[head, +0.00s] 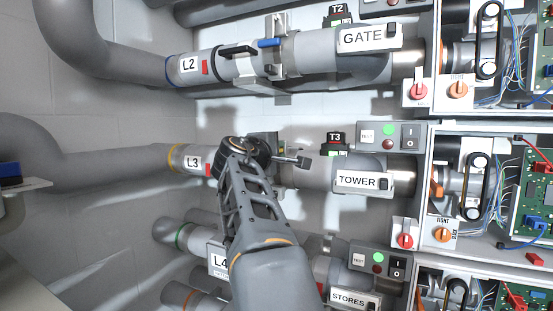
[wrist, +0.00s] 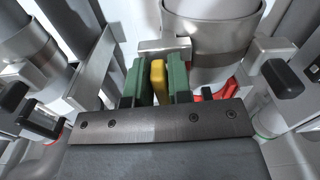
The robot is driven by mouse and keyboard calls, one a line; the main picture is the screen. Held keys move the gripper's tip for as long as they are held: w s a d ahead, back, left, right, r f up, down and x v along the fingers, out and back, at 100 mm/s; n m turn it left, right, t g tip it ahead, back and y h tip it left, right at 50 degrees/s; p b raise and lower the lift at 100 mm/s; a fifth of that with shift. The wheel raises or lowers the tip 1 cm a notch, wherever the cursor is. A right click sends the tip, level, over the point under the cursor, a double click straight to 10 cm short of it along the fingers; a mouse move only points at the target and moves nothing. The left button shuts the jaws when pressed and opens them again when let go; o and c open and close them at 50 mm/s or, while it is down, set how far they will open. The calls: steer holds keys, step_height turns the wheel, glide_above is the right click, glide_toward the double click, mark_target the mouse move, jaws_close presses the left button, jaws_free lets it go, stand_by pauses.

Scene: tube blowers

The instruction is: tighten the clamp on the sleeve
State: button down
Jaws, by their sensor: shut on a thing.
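In the wrist view my gripper (wrist: 157,82) has its green finger pads closed on both sides of a yellow clamp lever (wrist: 158,72). The lever stands in front of a metal clamp block (wrist: 165,47), beside a grey sleeve with a metal band (wrist: 211,48). In the head view my gripper is at the L3 pipe line, left of the TOWER label, and its fingers are mostly hidden by my wrist. The grey sleeve (head: 308,176) shows to the right of my arm. My wrist hides most of the clamp there.
The L2 line above has a similar clamp with a blue lever (head: 269,43). Switch boxes (head: 390,136) and open electronics cabinets stand at right. The L4 line (head: 219,262) runs close below.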

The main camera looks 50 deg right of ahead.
steer(key=shift+m+b, duration=0.3)
steer(key=shift+m, duration=0.2)
steer(key=c, duration=1.1)
jaws_free()
steer(key=shift+c, duration=0.2)
steer(key=b+v, duration=0.2)
steer(key=v, duration=1.1)
steer(key=shift+a, duration=0.4)
steer(key=shift+s, duration=0.1)
